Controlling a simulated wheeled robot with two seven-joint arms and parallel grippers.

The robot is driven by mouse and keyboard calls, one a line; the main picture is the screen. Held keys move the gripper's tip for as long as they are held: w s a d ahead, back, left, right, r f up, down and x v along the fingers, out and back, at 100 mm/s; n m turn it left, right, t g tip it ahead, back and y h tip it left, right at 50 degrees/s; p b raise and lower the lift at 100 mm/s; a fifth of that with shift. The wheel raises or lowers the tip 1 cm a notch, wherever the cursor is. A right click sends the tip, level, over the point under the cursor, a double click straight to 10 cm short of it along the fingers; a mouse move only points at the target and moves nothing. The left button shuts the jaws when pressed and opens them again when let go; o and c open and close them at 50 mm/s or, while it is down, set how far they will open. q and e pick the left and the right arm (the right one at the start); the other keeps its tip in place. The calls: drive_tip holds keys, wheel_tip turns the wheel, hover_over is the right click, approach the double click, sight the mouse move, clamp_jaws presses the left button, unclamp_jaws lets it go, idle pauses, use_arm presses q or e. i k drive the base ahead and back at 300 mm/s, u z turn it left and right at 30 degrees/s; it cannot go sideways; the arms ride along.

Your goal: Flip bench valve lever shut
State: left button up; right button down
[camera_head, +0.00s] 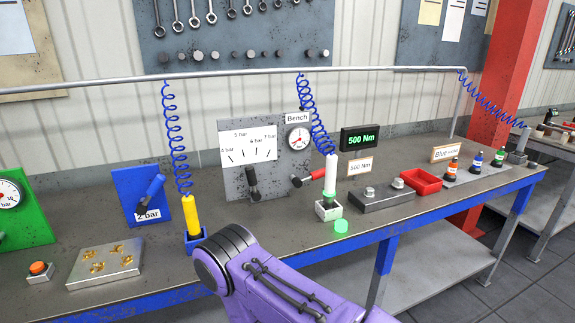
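The Bench valve lever (313,176) has a red handle pointing right and slightly up from its pivot, low on the front of a grey panel. Its handle tip is close to a white tool (330,172) hanging on a blue coiled hose. Above the lever, on the same panel, is a round gauge (298,138) under a "Bench" label (297,118); its reading is too small to tell. A purple link of my own arm crosses the bottom middle, in front of the bench edge. Neither gripper is in view, and nothing of mine is seen touching the lever.
Left of the lever are a pressure scale board (247,142) with a black knob (253,183), a yellow tool (191,213) and a blue lever panel (130,185). Right are a grey block (382,198), a red tray (421,181) and bottles.

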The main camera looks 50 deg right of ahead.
sight(297, 182)
drive_tip(key=i, duration=0.3)
drive_tip(key=z, duration=0.95)
